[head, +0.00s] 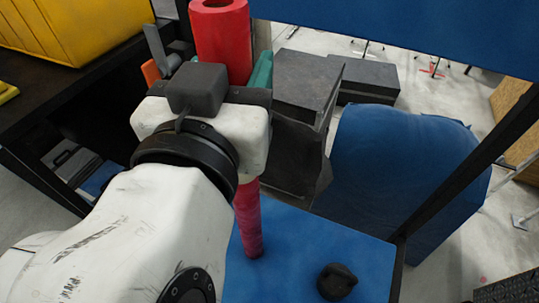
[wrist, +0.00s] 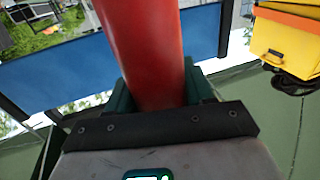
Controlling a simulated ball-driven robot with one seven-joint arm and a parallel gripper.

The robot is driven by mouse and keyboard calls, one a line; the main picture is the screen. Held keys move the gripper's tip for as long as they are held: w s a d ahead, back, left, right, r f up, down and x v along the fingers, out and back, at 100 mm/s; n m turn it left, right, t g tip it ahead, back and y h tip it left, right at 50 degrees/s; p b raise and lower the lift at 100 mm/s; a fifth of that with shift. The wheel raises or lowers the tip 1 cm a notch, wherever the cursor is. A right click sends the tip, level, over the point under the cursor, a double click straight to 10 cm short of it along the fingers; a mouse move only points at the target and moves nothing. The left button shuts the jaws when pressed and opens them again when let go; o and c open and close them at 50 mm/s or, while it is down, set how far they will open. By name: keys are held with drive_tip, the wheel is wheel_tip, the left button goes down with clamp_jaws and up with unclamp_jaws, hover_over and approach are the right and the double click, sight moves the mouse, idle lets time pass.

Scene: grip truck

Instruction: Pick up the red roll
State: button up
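The red roll (head: 220,45) is a smooth upright cylinder with a hole in its top end, at the top of the head view. It also fills the upper middle of the wrist view (wrist: 145,45). My gripper (wrist: 160,92) has its teal fingers on both sides of the roll, and they appear to press against it.
A black knob-like object (head: 337,281) sits on the blue surface. A yellow case (head: 70,30) is on a dark shelf at the upper left. Dark boxes (head: 305,80) and a blue covered shape (head: 400,160) lie to the right. A blue panel (head: 420,30) spans the top right.

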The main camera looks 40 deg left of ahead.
clamp_jaws()
idle(0.5)
wheel_tip(320, 180, up, 18)
drive_tip(key=shift+p, duration=0.3)
idle(0.5)
